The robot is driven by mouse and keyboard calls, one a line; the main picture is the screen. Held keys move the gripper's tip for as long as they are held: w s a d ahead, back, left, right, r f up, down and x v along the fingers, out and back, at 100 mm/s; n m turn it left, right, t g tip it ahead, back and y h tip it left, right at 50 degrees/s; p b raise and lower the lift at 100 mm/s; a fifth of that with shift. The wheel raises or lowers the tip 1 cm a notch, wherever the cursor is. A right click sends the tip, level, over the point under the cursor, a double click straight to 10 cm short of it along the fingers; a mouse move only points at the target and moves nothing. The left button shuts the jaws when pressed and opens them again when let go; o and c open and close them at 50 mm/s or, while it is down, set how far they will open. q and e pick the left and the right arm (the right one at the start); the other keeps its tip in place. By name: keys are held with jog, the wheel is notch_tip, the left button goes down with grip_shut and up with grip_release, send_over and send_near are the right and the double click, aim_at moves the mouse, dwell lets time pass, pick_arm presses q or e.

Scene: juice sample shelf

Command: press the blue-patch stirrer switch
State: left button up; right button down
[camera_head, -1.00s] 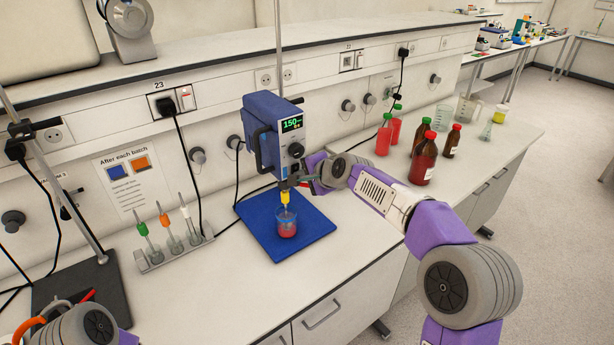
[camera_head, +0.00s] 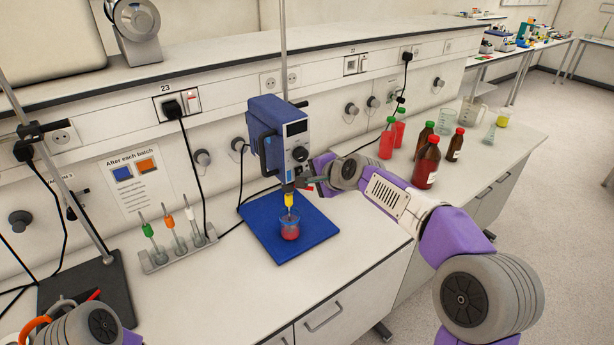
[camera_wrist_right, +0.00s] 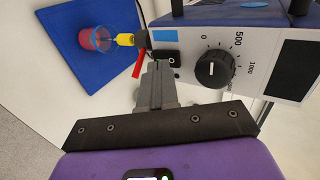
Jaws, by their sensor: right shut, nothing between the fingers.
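The overhead stirrer (camera_head: 268,125) is a blue unit with a dial and a display that is dark. Its yellow-collared shaft reaches down to a beaker of red liquid (camera_head: 289,230). In the right wrist view, a light-blue patch (camera_wrist_right: 164,35) marks the stirrer's lower front edge, with a small black switch (camera_wrist_right: 168,57) beside it, left of the dial (camera_wrist_right: 211,69). My right gripper (camera_wrist_right: 158,68) is shut and empty, its tips at or very close to the switch; contact cannot be told. My left arm's end (camera_head: 70,325) is at the lower left, its fingers unclear.
The beaker stands on a blue mat (camera_head: 310,222). A rack (camera_head: 180,252) with several colour-capped probes is left of it. Brown bottles (camera_head: 426,162) and red bottles (camera_head: 387,140) stand to the right. A stand rod (camera_head: 68,175) rises at the left.

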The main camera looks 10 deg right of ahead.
jog(key=v, duration=1.2)
jog(key=shift+f, duration=0.1)
